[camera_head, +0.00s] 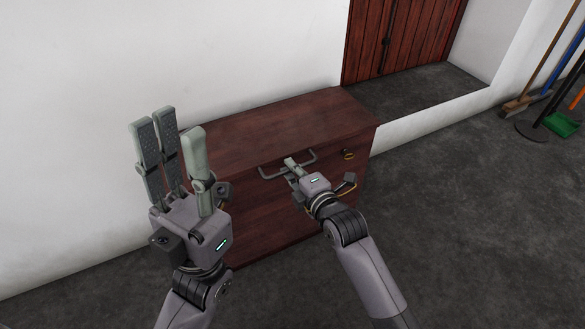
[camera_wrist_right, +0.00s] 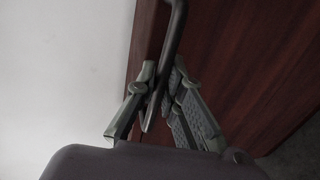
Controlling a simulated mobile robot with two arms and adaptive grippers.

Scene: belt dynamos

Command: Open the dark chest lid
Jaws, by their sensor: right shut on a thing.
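The dark chest (camera_head: 290,120) is reddish-brown wood and stands against the white wall; its lid looks closed. A grey bar handle (camera_head: 306,162) sits at the lid's front edge. My right gripper (camera_head: 290,166) is at this handle and shut on it. In the right wrist view the dark handle bar (camera_wrist_right: 174,40) runs down between the fingers of my right gripper (camera_wrist_right: 160,95). My left gripper (camera_head: 168,135) is raised in front of the chest's left end, fingers pointing up and spread apart, empty. It hides part of the chest's left side.
A brass-coloured fitting (camera_head: 348,154) is on the chest's front right. A red wooden door (camera_head: 400,38) is behind. A broom (camera_head: 518,103) and a green dustpan (camera_head: 562,124) stand at the far right. The grey floor (camera_head: 470,220) right of the chest is clear.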

